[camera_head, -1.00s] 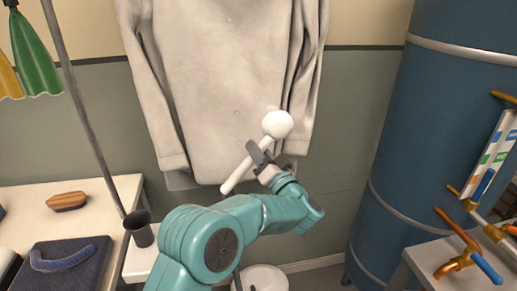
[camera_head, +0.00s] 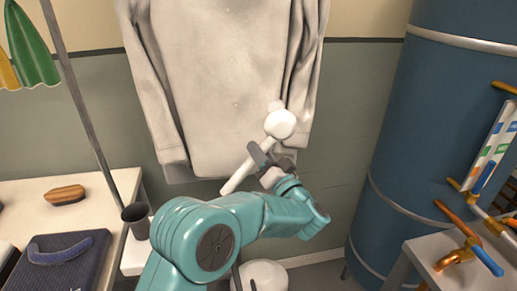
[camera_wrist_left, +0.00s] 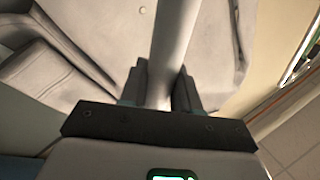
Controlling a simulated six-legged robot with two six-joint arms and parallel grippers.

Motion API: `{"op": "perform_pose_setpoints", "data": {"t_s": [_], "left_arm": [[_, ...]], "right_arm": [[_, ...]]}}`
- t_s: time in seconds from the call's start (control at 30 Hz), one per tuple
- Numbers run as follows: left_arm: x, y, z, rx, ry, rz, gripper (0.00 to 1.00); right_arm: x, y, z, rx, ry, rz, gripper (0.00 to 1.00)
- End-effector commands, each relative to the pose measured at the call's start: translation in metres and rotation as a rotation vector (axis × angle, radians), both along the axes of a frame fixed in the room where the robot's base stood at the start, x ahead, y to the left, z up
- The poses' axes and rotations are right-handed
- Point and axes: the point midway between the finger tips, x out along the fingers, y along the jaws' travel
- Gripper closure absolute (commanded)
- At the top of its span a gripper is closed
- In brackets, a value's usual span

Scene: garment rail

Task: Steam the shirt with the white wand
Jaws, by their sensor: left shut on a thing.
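The shirt (camera_head: 225,75) is pale grey-white with long sleeves and hangs in front of the wall; its top is out of view. My left gripper (camera_head: 263,160) is shut on the handle of the white wand (camera_head: 242,174). The wand is tilted, with its round head up and to the right, in front of the shirt's lower right part near the sleeve. I cannot tell whether the head touches the cloth. In the left wrist view the wand's handle (camera_wrist_left: 172,50) runs up between the fingers, with the shirt (camera_wrist_left: 110,30) behind it. My right gripper is not in view.
A table (camera_head: 110,205) at left holds a brush (camera_head: 65,195) and a dark blue pad (camera_head: 65,265). A grey pole (camera_head: 80,100) and a dark cup (camera_head: 136,218) stand beside it. A blue tank (camera_head: 430,130) and a bench with copper pipes (camera_head: 455,228) are at right.

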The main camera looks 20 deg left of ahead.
Motion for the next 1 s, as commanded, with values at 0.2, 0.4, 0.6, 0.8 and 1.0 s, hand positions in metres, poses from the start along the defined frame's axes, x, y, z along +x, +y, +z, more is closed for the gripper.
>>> {"op": "perform_pose_setpoints", "data": {"t_s": [0.2, 0.4, 0.6, 0.8, 1.0], "left_arm": [[-0.024, -0.015, 0.001, 0.001, -0.005, -0.003, 1.00], [-0.046, -0.027, 0.001, 0.001, -0.003, -0.001, 1.00], [-0.056, -0.033, 0.001, 0.001, -0.003, 0.000, 1.00], [-0.056, -0.033, 0.001, 0.000, -0.003, 0.000, 1.00], [-0.056, -0.033, 0.003, 0.001, -0.003, 0.000, 1.00]], "right_arm": [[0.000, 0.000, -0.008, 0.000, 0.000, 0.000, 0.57], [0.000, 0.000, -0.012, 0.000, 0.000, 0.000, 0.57], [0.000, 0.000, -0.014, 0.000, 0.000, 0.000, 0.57], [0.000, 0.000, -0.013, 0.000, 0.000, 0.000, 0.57], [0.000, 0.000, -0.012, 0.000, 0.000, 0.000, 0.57]]}}
